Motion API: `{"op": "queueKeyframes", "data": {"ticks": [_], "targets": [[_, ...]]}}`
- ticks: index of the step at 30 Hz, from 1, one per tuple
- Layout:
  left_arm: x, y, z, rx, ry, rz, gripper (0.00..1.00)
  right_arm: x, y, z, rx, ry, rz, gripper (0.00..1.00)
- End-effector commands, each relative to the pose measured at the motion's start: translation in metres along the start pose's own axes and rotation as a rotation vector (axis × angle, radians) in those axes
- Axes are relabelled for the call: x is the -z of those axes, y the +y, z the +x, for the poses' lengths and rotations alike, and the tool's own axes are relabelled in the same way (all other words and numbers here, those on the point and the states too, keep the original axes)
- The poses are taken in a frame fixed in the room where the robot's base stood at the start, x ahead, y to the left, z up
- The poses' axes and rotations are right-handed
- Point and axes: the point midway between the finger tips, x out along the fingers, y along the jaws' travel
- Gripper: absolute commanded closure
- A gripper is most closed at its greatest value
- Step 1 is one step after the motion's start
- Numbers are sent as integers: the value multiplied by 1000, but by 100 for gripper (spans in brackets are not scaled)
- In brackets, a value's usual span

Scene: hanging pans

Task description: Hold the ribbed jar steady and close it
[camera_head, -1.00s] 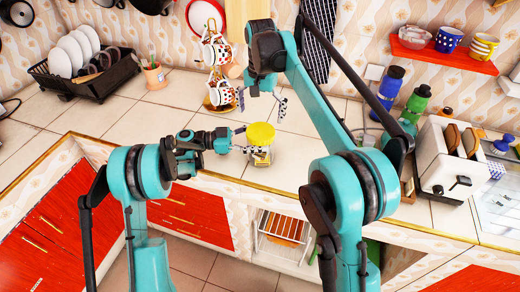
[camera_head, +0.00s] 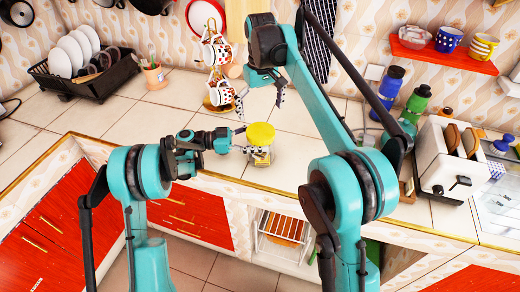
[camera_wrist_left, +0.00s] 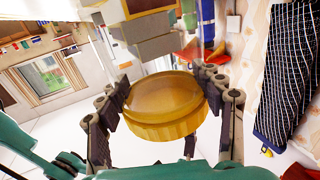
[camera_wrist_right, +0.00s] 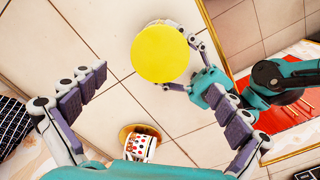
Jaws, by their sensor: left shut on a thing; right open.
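The jar (camera_head: 261,155) stands upright near the counter's front edge in the head view, with a round yellow lid (camera_head: 260,133) on top. Whether the lid is seated or loose I cannot tell. My left gripper (camera_head: 247,150) is shut on the jar from its left side. The left wrist view shows a round amber piece with a ribbed edge (camera_wrist_left: 165,105) between its fingers. My right gripper (camera_head: 260,100) is open and empty above the lid, fingers pointing down. In the right wrist view the lid (camera_wrist_right: 160,53) lies beyond the spread fingers and hides most of the jar.
A mug stand with patterned mugs (camera_head: 219,75) is behind my right gripper. A dish rack (camera_head: 85,70) is at the back left. Bottles (camera_head: 415,104) and a white toaster (camera_head: 447,160) stand on the right.

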Motion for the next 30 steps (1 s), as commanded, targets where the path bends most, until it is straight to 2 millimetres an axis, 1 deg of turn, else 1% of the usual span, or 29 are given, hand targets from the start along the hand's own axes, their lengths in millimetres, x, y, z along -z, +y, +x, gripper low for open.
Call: {"op": "queueKeyframes", "data": {"ticks": [5,12,15,20,27,28,29,30], "targets": [[0,0,0,0,0,0,100,0,0,22,0,1,1,0],[0,0,0,0,0,0,100,0,0,59,1,1,1,0],[0,0,0,0,0,0,100,0,0,69,1,2,1,0],[0,0,0,0,0,0,100,0,0,76,1,2,1,0],[0,0,0,0,0,0,100,0,0,77,1,2,1,0],[0,0,0,0,0,0,100,0,0,77,1,2,1,3],[0,0,0,0,0,0,100,0,0,77,1,2,1,11],[0,0,0,0,0,0,100,0,0,77,1,2,1,21]]}}
